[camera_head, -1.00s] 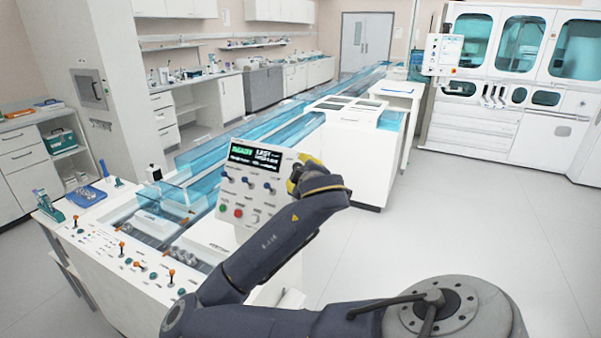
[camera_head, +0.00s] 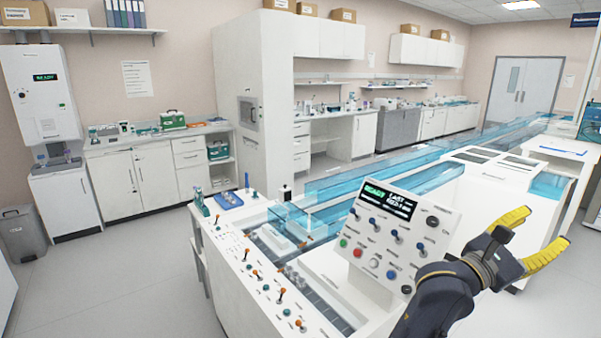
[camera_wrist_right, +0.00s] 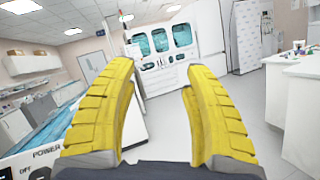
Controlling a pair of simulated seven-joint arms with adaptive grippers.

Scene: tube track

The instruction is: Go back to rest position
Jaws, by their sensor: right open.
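My right gripper (camera_head: 537,236) has yellow ribbed fingers and is at the lower right of the head view, to the right of the control panel (camera_head: 384,243). Its two fingers are spread apart with nothing between them. In the right wrist view the same open gripper (camera_wrist_right: 160,75) faces across the room, clear of any object. The control panel is white, with a lit display, several blue-capped switches, and red and green buttons. My left gripper is in neither current view.
Blue transparent track covers (camera_head: 400,165) lead to the back. Side counters (camera_head: 140,145) line the left wall. Grey floor (camera_head: 120,275) is open at the lower left. A large white machine (camera_wrist_right: 170,55) stands across the room.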

